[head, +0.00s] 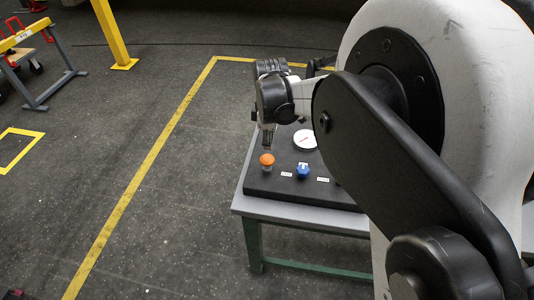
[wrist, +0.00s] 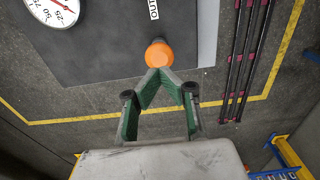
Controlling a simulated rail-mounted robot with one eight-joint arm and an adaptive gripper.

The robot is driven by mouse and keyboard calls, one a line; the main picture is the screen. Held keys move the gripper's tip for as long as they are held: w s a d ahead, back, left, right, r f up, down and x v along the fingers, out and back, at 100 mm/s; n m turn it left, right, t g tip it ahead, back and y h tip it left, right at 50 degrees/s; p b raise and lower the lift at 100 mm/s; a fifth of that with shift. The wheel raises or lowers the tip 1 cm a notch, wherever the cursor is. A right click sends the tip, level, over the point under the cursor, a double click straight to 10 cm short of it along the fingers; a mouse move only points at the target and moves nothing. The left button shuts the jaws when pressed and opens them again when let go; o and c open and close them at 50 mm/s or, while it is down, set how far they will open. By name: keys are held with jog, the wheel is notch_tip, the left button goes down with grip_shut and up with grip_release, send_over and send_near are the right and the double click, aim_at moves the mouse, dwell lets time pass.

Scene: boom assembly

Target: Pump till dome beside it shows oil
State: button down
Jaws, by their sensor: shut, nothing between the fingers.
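An orange round-topped knob (head: 267,160) stands on a black panel (head: 262,187) in the head view, with a paler part beneath its top. It shows from above in the wrist view (wrist: 159,53). I cannot tell whether it is the pump or the dome, and no oil shows. My gripper (head: 266,147) points down just above the knob. In the wrist view its green fingertips (wrist: 158,75) meet at the knob's lower edge, shut and empty. Whether they touch the knob is unclear. A blue knob (head: 303,171) stands to the right of the orange one.
A white dial gauge (head: 305,139) sits behind the knobs; it also shows in the wrist view (wrist: 52,10). The panel lies on a grey table (head: 290,212) with green legs. My arm hides its right side. Dark rods (wrist: 246,60) lie to the right in the wrist view.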

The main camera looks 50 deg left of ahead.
aim_at(268, 158)
notch_tip(268, 158, up, 6)
jog(key=shift+r+b, duration=0.25)
jog(key=shift+b, duration=0.05)
dwell(0.7)
dwell(0.6)
